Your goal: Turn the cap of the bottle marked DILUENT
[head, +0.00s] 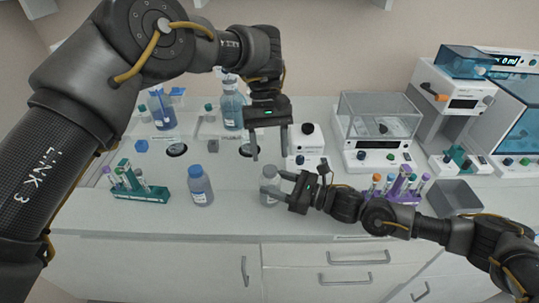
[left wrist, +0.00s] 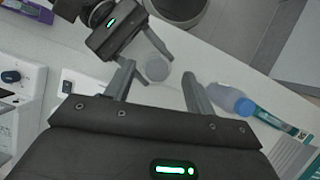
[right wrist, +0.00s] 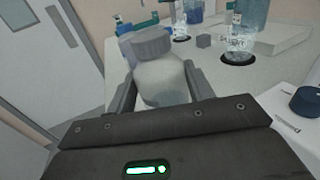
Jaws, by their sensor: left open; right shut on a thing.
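A small clear bottle with a grey cap (head: 269,172) stands near the front of the bench; its label is not readable. It fills the middle of the right wrist view (right wrist: 162,82). My right gripper (head: 273,182) is shut around its body, one finger on each side. My left gripper (head: 269,150) is open, pointing down above this bottle. In the left wrist view the round grey cap (left wrist: 157,68) lies between and just beyond the open fingertips, apart from them. A blue-capped bottle (head: 201,187) stands to the left; its label is too small to read.
A green tube rack (head: 140,191) stands at the left and a purple tube rack (head: 400,190) at the right, by my right arm. A balance (head: 378,128), a grey bin (head: 455,198) and blue-liquid glassware (head: 232,108) stand around. The bench front between the two bottles is clear.

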